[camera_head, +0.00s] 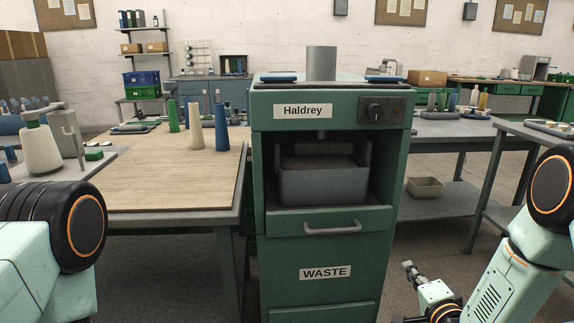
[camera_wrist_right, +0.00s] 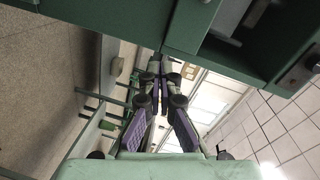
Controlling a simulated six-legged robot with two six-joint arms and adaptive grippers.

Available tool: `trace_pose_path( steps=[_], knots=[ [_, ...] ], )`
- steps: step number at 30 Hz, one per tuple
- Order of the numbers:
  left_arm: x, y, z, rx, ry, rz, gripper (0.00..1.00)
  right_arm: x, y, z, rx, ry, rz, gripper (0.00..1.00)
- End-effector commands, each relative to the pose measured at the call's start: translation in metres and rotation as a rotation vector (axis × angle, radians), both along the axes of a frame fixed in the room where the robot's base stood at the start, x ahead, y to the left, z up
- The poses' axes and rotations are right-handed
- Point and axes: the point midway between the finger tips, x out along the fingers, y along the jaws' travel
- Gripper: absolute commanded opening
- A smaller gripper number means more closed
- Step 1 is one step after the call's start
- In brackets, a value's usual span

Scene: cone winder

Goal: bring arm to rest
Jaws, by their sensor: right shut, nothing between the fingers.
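My right gripper (camera_head: 408,268) is low in the head view, to the right of the green Haldrey cabinet (camera_head: 381,262) and apart from it. In the right wrist view its fingers (camera_wrist_right: 157,66) come together at the tips, shut and empty. The green cabinet also shows in the right wrist view (camera_wrist_right: 190,22), beyond the fingertips. My right arm comes in from the right edge of the head view. Of my left arm only a mint and black joint shows at the left edge; my left gripper is outside both views.
The cabinet holds a grey bin (camera_head: 322,184) in its opening, above a drawer marked WASTE. A wooden-topped table (camera_head: 170,185) with several yarn cones stands left. A grey table (camera_head: 448,128) with a low shelf stands right, behind my right gripper. Floor (camera_head: 440,240) shows between.

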Motion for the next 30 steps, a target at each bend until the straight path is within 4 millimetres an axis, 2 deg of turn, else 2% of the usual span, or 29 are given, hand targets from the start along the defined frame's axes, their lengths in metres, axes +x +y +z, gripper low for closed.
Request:
trace_pose_path(
  steps=[1, 5, 8, 9, 11, 13, 18, 22, 24, 26, 30],
  knots=[
    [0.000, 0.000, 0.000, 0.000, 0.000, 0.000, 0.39, -0.010, 0.002, -0.017, -0.083, 0.073, 0.006, 0.00],
    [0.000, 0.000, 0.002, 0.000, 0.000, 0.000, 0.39, -0.051, 0.016, -0.065, -0.324, 0.299, 0.082, 0.00],
    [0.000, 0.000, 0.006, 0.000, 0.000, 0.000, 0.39, -0.099, 0.033, -0.101, -0.500, 0.493, 0.199, 0.00],
    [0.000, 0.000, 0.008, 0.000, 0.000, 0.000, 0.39, -0.121, 0.041, -0.113, -0.565, 0.568, 0.259, 0.00],
    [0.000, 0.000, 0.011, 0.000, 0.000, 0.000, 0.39, -0.156, 0.050, -0.129, -0.651, 0.674, 0.354, 0.00],
    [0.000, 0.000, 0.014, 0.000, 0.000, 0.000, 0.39, -0.199, 0.060, -0.143, -0.735, 0.789, 0.474, 0.00],
    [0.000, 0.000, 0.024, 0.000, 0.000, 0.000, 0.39, -0.306, 0.079, -0.153, -0.866, 1.023, 0.769, 0.00],
    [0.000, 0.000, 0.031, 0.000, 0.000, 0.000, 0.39, -0.370, 0.085, -0.145, -0.893, 1.153, 0.921, 0.00],
    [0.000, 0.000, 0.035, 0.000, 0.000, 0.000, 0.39, -0.394, 0.087, -0.139, -0.891, 1.200, 0.962, 0.00],
    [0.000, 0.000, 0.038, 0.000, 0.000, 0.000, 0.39, -0.407, 0.088, -0.135, -0.896, 1.221, 0.988, 0.00],
    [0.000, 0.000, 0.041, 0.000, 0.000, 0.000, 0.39, -0.413, 0.089, -0.134, -0.906, 1.228, 1.009, 0.00]
  ],
)
